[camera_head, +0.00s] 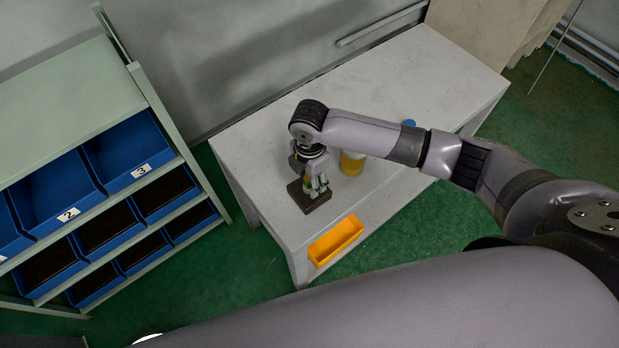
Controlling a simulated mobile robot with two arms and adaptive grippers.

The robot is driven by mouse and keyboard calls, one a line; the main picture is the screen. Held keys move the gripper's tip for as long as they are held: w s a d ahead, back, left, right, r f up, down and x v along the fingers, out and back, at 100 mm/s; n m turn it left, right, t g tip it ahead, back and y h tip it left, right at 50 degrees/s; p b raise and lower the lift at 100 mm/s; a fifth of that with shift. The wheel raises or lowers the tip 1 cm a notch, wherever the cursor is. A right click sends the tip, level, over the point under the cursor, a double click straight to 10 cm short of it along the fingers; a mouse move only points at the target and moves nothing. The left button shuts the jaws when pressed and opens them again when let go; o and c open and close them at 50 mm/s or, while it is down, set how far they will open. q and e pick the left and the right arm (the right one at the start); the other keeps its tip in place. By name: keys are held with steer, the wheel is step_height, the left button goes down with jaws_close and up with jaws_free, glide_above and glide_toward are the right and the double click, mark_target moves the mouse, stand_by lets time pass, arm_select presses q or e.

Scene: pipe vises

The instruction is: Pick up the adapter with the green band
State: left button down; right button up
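A dark brown block (313,203) sits on the grey-white table near its left front part. My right gripper (317,186) points down just over this block. A small bit of green (307,179) shows between the gripper parts, likely the adapter's green band; most of the adapter is hidden by the gripper. The fingers are too small and overlapped to tell whether they are open or shut on it. My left gripper is not in view.
An orange bin (336,241) lies at the table's front edge. A yellow and white container (351,163) stands behind my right forearm, with a small blue item (409,123) further right. A shelf with blue bins (130,157) stands left. The table's (262,138) back left is clear.

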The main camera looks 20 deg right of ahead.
steer(key=shift+f, duration=0.15)
jaws_close()
stand_by(0.5)
